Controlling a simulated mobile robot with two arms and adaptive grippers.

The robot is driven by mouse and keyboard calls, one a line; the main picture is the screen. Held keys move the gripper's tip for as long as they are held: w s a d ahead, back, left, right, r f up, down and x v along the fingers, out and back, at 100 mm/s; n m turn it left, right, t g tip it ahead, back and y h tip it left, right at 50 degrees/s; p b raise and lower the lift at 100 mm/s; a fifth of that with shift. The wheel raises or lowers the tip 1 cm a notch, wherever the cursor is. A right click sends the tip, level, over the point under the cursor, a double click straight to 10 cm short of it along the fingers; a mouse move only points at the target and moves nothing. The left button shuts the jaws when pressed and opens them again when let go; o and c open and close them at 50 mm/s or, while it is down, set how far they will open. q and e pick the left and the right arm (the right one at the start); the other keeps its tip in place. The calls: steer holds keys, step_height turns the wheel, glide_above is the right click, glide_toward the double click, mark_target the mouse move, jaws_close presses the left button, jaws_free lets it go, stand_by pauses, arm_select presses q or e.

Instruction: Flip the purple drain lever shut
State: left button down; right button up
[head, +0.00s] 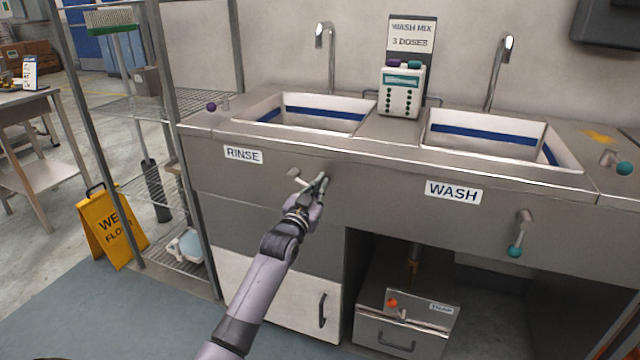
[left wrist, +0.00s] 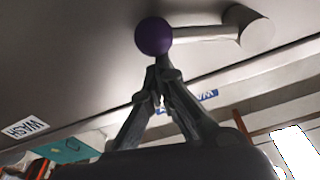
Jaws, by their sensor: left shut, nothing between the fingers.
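The drain lever (head: 294,172) sits on the steel front under the RINSE sign. In the head view its pale arm runs right and slightly down behind my left gripper, which hides the knob. In the left wrist view the purple knob (left wrist: 153,36) shows at the end of the pale arm (left wrist: 203,33), which joins a round mount (left wrist: 256,32). My left gripper (head: 322,178) is shut and empty. In the left wrist view its fingertips (left wrist: 161,68) are right at the knob's edge; whether they touch cannot be told. My right gripper is out of view.
A purple tap knob (head: 211,107) is left of the rinse basin (head: 245,116). A shelf rack (head: 150,105) and yellow floor sign (head: 110,230) stand left.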

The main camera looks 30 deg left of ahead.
arm_select(q)
steer(key=shift+f+m, duration=0.45)
steer(key=shift+m, duration=0.25)
steer(key=s+a+f+m+g+h, duration=0.1)
steer(key=a+f+m, duration=0.4)
steer(key=m, duration=0.8)
steer(key=shift+s+a+f+m+h+p, duration=0.3)
steer(key=shift+f+h, duration=0.4)
steer(key=shift+f, duration=0.75)
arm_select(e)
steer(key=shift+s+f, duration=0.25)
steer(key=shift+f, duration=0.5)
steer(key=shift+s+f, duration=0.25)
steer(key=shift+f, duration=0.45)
arm_select(q)
steer(key=shift+w+d, duration=0.15)
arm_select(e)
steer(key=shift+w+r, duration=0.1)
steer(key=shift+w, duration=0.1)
